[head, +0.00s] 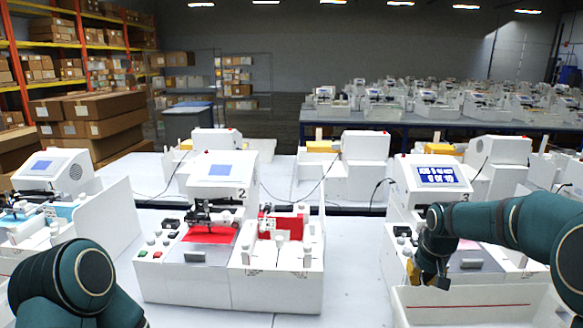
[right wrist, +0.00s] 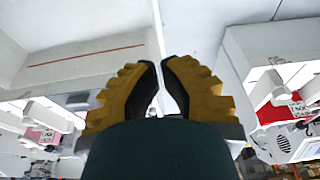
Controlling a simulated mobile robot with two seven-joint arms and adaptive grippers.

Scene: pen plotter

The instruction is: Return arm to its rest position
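My right arm (head: 500,225) reaches in from the right in the head view, in front of the plotter station marked 3 (head: 435,180). Its gripper (head: 427,276) points down, above the back left part of a white open box (head: 480,312). In the right wrist view its yellow and black fingers (right wrist: 161,64) are a narrow gap apart, with background showing between them and nothing held. My left arm shows only as a dark green link (head: 65,285) at the lower left of the head view; its gripper is out of view.
Plotter station 2 (head: 165,283), with red sheets, stands in the middle, and another station (head: 65,195) is at the left. Bare table (head: 355,270) lies between station 2 and the white box. Shelving with cardboard boxes (head: 100,105) is far back left.

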